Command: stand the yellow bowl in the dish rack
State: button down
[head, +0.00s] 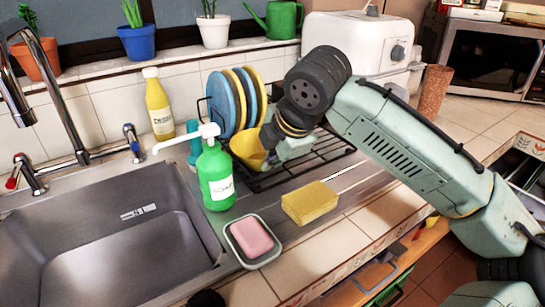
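The yellow bowl (247,147) is at the left end of the black wire dish rack (322,162), in front of the standing plates. It looks tilted, and its right side is partly hidden by my gripper. My gripper (272,155) reaches down over the rack from the right, with a dark fingertip at the bowl's right side. The fingers are small and partly hidden, so I cannot tell whether they are closed on the rim.
Blue and yellow plates (236,99) stand in the rack. A green soap bottle (216,176) stands close to the bowl's left. A yellow sponge (310,203) and a pink soap in a dish (234,254) lie in front. The sink (110,235) is at left.

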jog(key=c, duration=1.8)
grip_release()
jog(key=b+v, duration=0.1)
jog(key=v, duration=1.1)
